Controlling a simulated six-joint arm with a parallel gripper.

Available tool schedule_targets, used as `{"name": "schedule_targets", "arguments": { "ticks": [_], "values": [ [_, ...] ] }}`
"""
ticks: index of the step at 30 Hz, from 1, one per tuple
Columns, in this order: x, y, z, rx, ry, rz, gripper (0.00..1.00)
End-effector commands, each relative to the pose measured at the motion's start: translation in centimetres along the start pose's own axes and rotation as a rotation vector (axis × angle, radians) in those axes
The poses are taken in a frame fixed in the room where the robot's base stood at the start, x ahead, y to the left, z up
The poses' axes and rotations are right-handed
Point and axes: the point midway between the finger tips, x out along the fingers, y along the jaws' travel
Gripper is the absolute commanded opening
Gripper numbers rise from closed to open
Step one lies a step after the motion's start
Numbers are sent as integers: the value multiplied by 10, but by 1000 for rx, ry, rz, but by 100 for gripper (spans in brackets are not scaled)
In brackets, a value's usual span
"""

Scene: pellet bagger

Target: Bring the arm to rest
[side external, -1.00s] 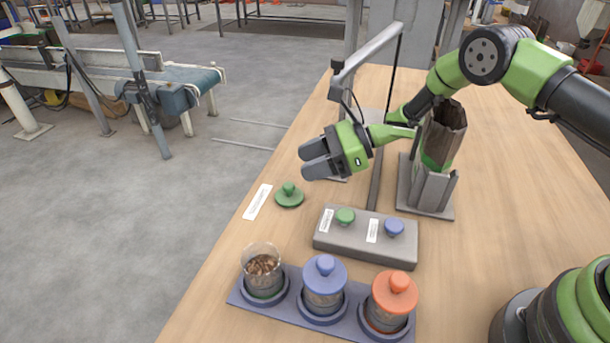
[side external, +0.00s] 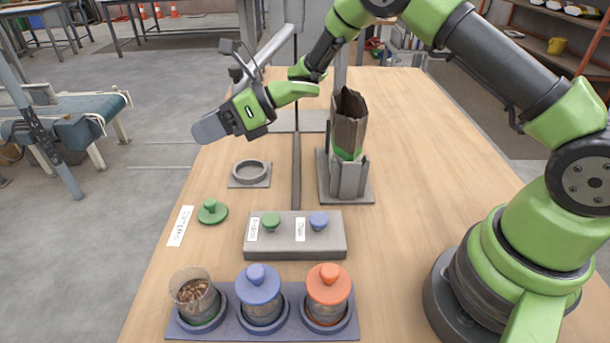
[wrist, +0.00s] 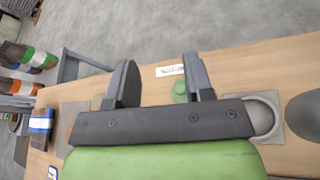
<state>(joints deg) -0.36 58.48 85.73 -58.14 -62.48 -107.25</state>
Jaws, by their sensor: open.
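My gripper (side external: 207,128) is open and empty, held in the air above the left side of the table. In the wrist view its two fingers (wrist: 158,78) stand apart with nothing between them but the table far below. A green knobbed lid (side external: 212,211) lies on the table below; it also shows partly behind a finger in the wrist view (wrist: 180,91). An open dark brown bag with a green band (side external: 347,125) stands upright in a grey holder (side external: 349,180), to the right of my gripper and apart from it.
A jar of brown pellets without a lid (side external: 194,297), a blue-lidded jar (side external: 262,296) and an orange-lidded jar (side external: 328,295) stand at the front. A grey block (side external: 294,243) bears a green and a blue knob. A grey ring (side external: 249,172) sits behind.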

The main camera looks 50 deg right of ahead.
Motion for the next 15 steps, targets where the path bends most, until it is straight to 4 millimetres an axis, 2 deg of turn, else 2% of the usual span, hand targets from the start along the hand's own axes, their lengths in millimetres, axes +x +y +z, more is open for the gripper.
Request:
{"name": "schedule_targets", "arguments": {
  "ticks": [1,3,7,11,15],
  "values": [
    [-8,4,26,144,-41,-64,48],
    [-24,3,54,358,-105,-164,48],
    [-67,-2,94,717,-254,-344,48],
    [-124,6,120,1134,-463,-492,48],
    [-187,29,122,1614,-719,-578,48]
  ]
}}
